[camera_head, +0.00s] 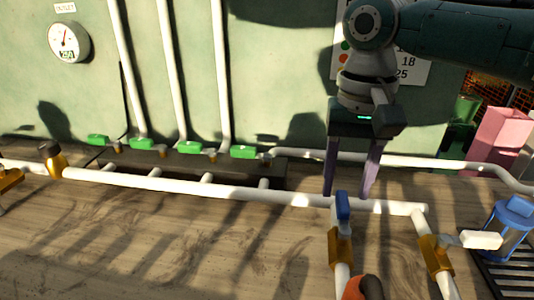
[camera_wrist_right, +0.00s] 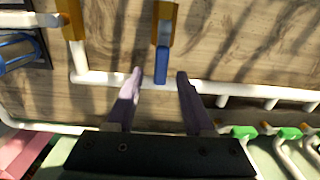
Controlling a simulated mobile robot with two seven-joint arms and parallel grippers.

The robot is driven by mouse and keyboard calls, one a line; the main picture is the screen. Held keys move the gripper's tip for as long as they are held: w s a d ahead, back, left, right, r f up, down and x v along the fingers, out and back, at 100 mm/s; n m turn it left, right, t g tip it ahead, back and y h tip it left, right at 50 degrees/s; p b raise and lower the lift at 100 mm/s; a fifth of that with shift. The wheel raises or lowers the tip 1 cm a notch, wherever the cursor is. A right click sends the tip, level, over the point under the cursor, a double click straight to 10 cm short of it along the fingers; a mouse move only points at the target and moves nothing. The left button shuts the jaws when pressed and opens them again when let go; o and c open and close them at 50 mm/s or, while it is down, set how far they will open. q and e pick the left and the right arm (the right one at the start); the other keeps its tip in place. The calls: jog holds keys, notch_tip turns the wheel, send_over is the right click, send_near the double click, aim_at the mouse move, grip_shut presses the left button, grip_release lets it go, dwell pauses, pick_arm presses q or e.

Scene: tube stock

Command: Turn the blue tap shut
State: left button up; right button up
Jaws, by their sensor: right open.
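The blue tap has a blue lever (camera_head: 343,206) on a brass body (camera_head: 340,248), on a white pipe at the front right of the bench. The lever lies in line with that pipe, toward the long cross pipe. My right gripper (camera_head: 348,194) points down over the lever end, open, with two pale purple fingers. In the wrist view the blue lever (camera_wrist_right: 161,65) sits between the fingertips (camera_wrist_right: 160,73), with a gap on each side. No contact shows. My left gripper is not in view.
A white-handled tap (camera_head: 480,239) is on the pipe to the right. A blue-topped container (camera_head: 512,222) stands on a dark rack beyond it. Green-handled taps (camera_head: 190,147) line the back. An orange and dark object (camera_head: 363,288) is at the front edge. A pink bin (camera_head: 500,135) stands behind.

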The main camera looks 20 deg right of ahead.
jog(key=shift+f, duration=0.95)
grip_shut()
dwell(0.7)
